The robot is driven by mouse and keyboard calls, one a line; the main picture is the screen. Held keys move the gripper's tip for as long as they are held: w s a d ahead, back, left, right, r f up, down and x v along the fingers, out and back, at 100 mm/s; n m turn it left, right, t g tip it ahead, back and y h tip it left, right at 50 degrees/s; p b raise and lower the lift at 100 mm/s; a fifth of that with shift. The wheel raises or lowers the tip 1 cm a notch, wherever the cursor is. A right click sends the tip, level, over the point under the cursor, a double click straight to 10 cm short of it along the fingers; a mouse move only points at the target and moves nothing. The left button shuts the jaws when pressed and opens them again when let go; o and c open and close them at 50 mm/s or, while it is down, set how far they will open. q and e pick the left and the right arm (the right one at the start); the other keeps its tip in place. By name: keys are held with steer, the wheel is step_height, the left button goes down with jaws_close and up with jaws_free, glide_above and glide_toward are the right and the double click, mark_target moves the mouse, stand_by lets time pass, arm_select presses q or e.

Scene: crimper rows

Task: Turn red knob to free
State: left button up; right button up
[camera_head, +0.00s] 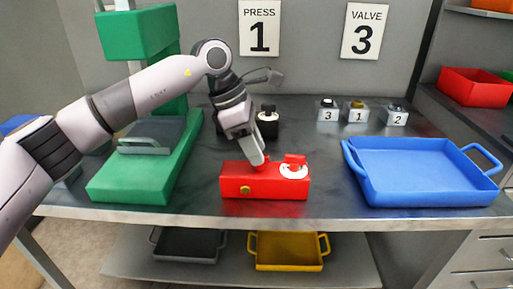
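A red box (265,182) sits near the front edge of the grey table, with a small yellow round part on its front. A red knob (295,160) stands on a white dial (293,172) at the right of its top; any dial marks are too small to read. My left gripper (258,161) points down at the left part of the box top, by another small red part there, left of the dial. Whether it touches or grips that part is unclear, and its finger gap is hidden. My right gripper does not show.
A blue tray (420,197) stands to the right. A green press (125,188) stands to the left under my arm. Small numbered blocks (356,114) and a black-and-white cylinder (267,124) are behind. Signs read PRESS 1 (260,28) and VALVE 3 (366,30).

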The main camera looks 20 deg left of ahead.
arm_select(q)
steer(key=shift+d+f, duration=0.2)
steer(key=shift+f, duration=0.35)
jaws_close()
